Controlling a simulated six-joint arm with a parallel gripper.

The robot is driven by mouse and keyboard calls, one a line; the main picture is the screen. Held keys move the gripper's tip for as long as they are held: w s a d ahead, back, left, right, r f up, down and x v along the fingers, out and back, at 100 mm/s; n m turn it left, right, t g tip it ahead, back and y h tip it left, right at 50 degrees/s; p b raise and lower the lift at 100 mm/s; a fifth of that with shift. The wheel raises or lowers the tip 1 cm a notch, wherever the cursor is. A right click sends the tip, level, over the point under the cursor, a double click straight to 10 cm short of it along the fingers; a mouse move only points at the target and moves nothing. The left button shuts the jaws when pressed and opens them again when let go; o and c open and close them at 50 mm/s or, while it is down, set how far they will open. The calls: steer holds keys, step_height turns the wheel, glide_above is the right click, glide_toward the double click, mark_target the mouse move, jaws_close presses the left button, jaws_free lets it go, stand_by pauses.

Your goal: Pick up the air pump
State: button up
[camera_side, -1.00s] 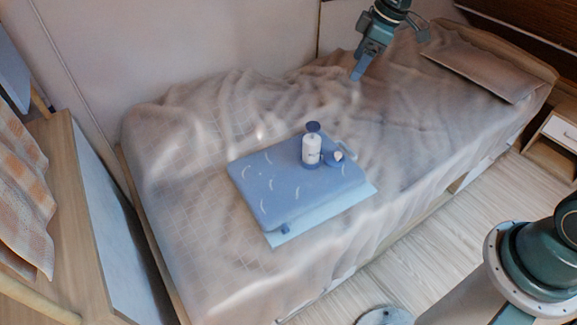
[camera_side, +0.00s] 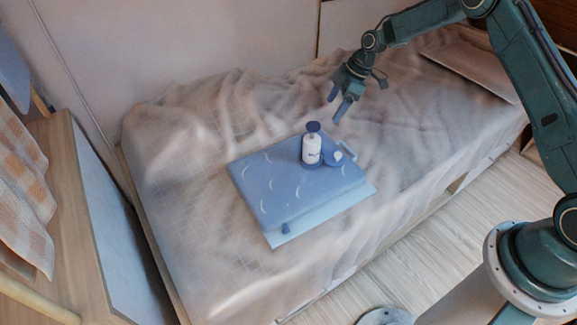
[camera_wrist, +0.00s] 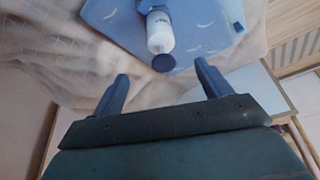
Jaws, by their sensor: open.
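The air pump appears to be the white cylinder with a dark blue cap (camera_side: 312,148), upright on a folded blue pad (camera_side: 262,190) on the bed. A small round blue part with a white spot (camera_side: 334,157) sits against its right side. In the wrist view the pump (camera_wrist: 159,35) is beyond the fingertips, roughly between them, with its dark cap toward me. My gripper (camera_side: 338,107) is open and empty, above the bed, up and to the right of the pump and apart from it. In the wrist view both fingers of my gripper (camera_wrist: 162,80) are spread.
The bed (camera_side: 190,235) has a rumpled pale cover. A flat pillow (camera_side: 470,68) lies at its far right end. A wall runs behind the bed. A wooden desk (camera_side: 80,230) stands at the left. The cover around the pad is clear.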

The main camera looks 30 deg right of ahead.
glide_above(315, 138)
steer(key=d, duration=0.2)
steer(key=shift+s+a+f, duration=0.1)
steer(key=shift+s+f, duration=0.05)
steer(key=shift+f, duration=1.15)
steer(key=shift+s+d+f, duration=0.1)
steer(key=shift+s+f, duration=0.05)
steer(key=shift+f, duration=1.2)
steer(key=shift+s+a+f, duration=0.1)
steer(key=shift+s+f, duration=0.05)
steer(key=shift+f, duration=1.15)
steer(key=shift+x, duration=2.6)
steer(key=shift+s, duration=0.1)
steer(key=c, duration=1.4)
